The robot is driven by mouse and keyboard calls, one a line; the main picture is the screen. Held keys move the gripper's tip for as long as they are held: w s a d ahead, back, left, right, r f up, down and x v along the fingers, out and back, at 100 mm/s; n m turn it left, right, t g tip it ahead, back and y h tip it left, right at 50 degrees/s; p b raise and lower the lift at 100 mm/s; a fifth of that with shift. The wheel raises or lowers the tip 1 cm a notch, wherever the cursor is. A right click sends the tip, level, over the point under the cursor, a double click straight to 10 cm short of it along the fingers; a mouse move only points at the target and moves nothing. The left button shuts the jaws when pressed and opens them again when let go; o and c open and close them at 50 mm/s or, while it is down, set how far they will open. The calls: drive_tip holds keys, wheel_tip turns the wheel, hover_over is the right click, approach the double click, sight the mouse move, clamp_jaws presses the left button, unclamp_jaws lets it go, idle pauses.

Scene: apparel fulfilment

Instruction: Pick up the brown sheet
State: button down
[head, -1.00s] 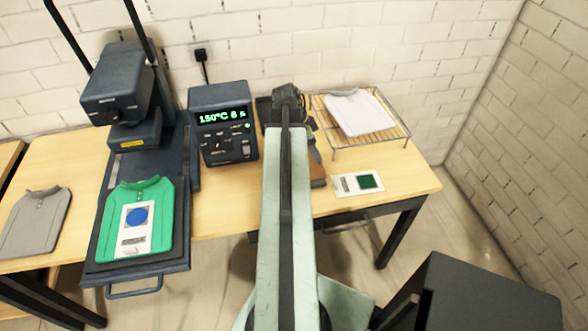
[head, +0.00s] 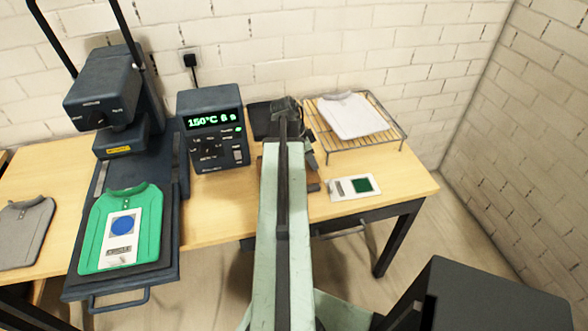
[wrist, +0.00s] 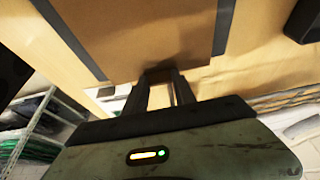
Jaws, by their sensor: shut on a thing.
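The brown sheet (wrist: 150,38) fills the upper middle of the wrist view. My gripper (wrist: 164,76) is shut on its near edge, with both fingers reaching that edge. In the head view my arm hides the fingertips and most of the sheet. A small brown patch (head: 312,187) shows beside the arm on the table; I cannot tell whether it is the sheet.
A heat press (head: 122,285) with a green shirt (head: 90,245) stands at left, beside a control box (head: 213,150) reading 150°C. A wire rack (head: 395,143) holds a white shirt (head: 352,115). A card with a green square (head: 366,185) lies near the front edge.

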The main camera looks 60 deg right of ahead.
drive_tip(key=shift+r, duration=0.15)
wheel_tip(320, 180, up, 28)
drive_tip(key=p, duration=2.8)
drive_tip(key=shift+f, duration=0.25)
